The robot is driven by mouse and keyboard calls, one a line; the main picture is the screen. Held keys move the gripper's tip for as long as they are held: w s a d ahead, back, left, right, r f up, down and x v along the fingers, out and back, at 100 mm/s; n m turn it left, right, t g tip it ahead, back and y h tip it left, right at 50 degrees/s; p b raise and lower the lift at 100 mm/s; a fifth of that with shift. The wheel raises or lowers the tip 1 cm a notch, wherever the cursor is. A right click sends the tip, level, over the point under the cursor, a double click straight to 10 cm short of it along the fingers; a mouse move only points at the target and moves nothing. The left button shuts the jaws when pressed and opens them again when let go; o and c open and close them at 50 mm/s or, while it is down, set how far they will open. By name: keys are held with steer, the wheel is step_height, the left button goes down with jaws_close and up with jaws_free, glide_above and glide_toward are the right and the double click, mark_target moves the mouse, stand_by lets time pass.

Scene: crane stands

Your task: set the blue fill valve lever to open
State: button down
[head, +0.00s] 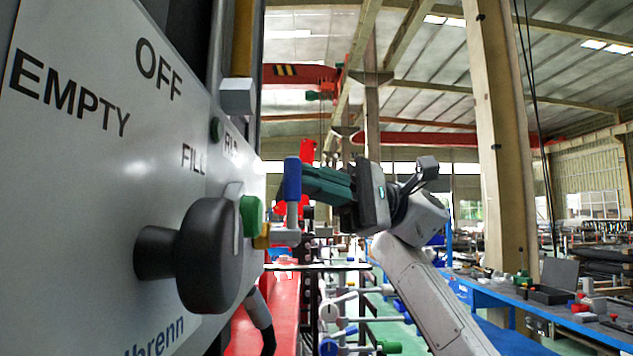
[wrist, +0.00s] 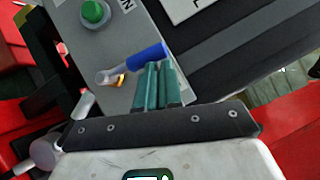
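The fill valve lever has a blue handle (head: 292,180) standing upright on a grey elbow (head: 286,237), with a brass-coloured fitting (head: 262,242) at the panel side. In the wrist view the blue handle (wrist: 150,55) lies across the ends of my green fingers. My gripper (head: 308,183) reaches it from the right in the head view. In the wrist view my gripper (wrist: 152,66) has its fingers close together, with no handle between them. The tips are at the handle; whether they touch it is unclear.
A grey labelled panel (head: 60,190) fills the left, with a large black knob (head: 210,255) and a green button (head: 252,215). Below stand red surfaces (head: 282,300) and several other valve levers. A blue workbench (head: 500,300) is at right. Space between bench and panel is partly open.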

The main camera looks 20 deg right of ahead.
steer(key=shift+s+a+r, duration=0.2)
steer(key=shift+s+r, duration=0.1)
steer(key=shift+s, duration=0.05)
stand_by(0.4)
steer(key=shift+d, duration=0.1)
